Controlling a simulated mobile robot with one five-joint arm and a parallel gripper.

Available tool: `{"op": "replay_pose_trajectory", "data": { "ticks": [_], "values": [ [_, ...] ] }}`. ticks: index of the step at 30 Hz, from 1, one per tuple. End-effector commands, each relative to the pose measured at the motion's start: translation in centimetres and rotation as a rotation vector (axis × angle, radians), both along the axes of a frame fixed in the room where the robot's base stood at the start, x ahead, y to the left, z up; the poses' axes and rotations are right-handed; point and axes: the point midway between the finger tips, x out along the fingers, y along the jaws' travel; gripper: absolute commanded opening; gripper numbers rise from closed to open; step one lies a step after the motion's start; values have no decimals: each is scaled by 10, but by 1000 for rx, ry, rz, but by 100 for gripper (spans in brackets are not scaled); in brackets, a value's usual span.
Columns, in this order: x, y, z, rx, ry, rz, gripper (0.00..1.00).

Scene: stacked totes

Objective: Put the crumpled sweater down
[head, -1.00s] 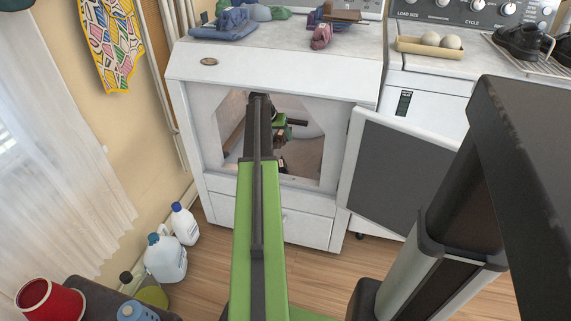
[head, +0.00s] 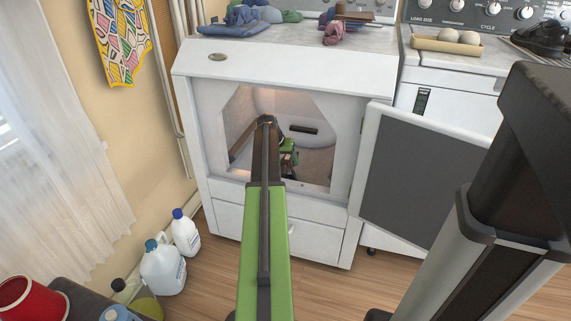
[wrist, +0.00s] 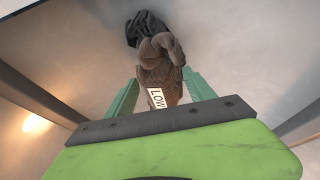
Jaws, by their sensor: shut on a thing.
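The brownish crumpled sweater (wrist: 160,72) is in the wrist view, between the two green fingers of my gripper (wrist: 160,82). A white tag reading "LOW" shows on its near side. My gripper is shut on it. A dark grey crumpled bit (wrist: 146,28) shows just beyond the brown part; I cannot tell whether it belongs to the sweater. In the head view my arm reaches through the open front of the white dryer (head: 225,195), and my gripper (head: 288,152) is inside the drum. The sweater is hard to make out there. I cannot tell whether it touches the drum.
The dryer door (head: 415,185) stands open to the right. White jugs (head: 163,268) stand on the floor at left. A second machine (head: 450,75) is at right. The opening's edges surround my arm.

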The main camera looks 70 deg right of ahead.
Motion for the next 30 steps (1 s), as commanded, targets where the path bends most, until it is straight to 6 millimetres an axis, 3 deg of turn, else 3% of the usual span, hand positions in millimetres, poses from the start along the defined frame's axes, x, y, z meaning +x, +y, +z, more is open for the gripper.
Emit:
{"op": "replay_pose_trajectory", "data": {
  "ticks": [14, 15, 20, 30],
  "values": [
    [1, 0, -12, -1, 0, 1, 2],
    [1, 0, -12, 0, 0, 1, 65],
    [1, 0, -12, 0, -1, 1, 85],
    [2, 1, -9, 0, 0, 2, 85]
  ]
}}
